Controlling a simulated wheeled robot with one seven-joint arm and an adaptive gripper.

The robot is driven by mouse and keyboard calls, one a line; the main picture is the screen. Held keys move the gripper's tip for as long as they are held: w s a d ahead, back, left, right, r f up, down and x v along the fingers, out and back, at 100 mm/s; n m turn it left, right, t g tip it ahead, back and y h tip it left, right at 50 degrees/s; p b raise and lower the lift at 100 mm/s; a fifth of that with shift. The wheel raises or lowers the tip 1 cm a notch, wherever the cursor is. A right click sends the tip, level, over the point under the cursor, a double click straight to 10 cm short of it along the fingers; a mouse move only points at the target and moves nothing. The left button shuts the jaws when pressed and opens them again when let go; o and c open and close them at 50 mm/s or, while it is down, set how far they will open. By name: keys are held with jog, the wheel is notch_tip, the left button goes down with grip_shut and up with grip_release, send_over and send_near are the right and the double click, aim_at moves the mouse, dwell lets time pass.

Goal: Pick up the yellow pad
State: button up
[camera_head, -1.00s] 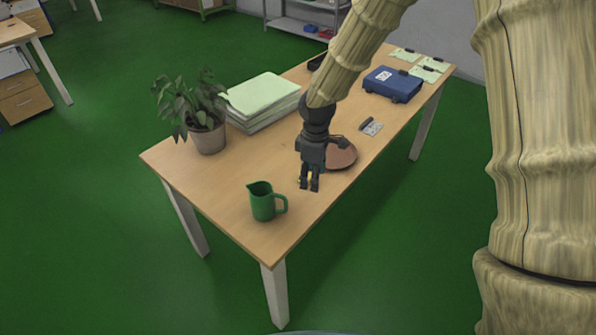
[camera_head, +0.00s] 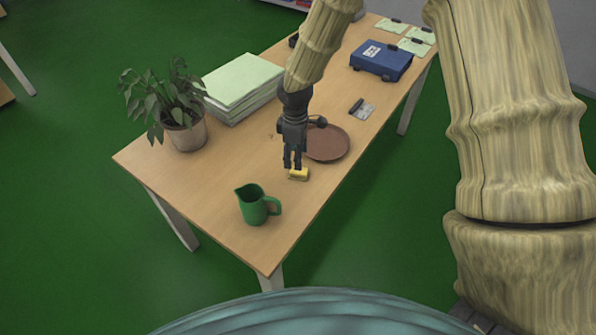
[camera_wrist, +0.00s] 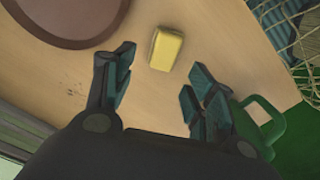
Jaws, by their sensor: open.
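The yellow pad (camera_head: 299,174) is a small block lying on the wooden table, between the brown round plate and the green jug. In the wrist view the yellow pad (camera_wrist: 166,49) lies ahead of the fingertips, roughly between their lines, with bare table around it. My gripper (camera_head: 292,166) points down just behind the pad in the head view and partly overlaps its edge. In the wrist view my gripper (camera_wrist: 157,82) has its fingers spread apart with nothing between them. I cannot tell the exact height of the fingertips above the table.
The green jug (camera_head: 253,206) stands near the front corner, and the brown plate (camera_head: 327,143) lies close beside my gripper. A potted plant (camera_head: 184,134), a paper stack (camera_head: 239,85) and a blue case (camera_head: 381,61) stand farther off. The front left of the table is clear.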

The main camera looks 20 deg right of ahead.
jog(key=shift+s+d+f, duration=0.15)
jog(key=shift+s+f, duration=0.15)
jog(key=shift+f, duration=0.1)
jog(key=shift+s+d+f+p, duration=0.15)
jog(key=shift+f+p, duration=0.65)
jog(key=shift+f, duration=1.55)
jog(key=c, duration=1.1)
jog(key=shift+r, duration=0.15)
jog(key=shift+r+b, duration=0.3)
jog(key=shift+r, duration=0.25)
notch_tip(320, 180, up, 2)
jog(key=shift+b, duration=0.35)
jog(key=s+d+r+b, duration=0.1)
jog(key=s+d+b, duration=0.2)
jog(key=s+d, duration=0.7)
jog(key=shift+s+d+r, duration=0.3)
jog(key=shift+s+r, duration=0.05)
jog(key=shift+s, duration=0.75)
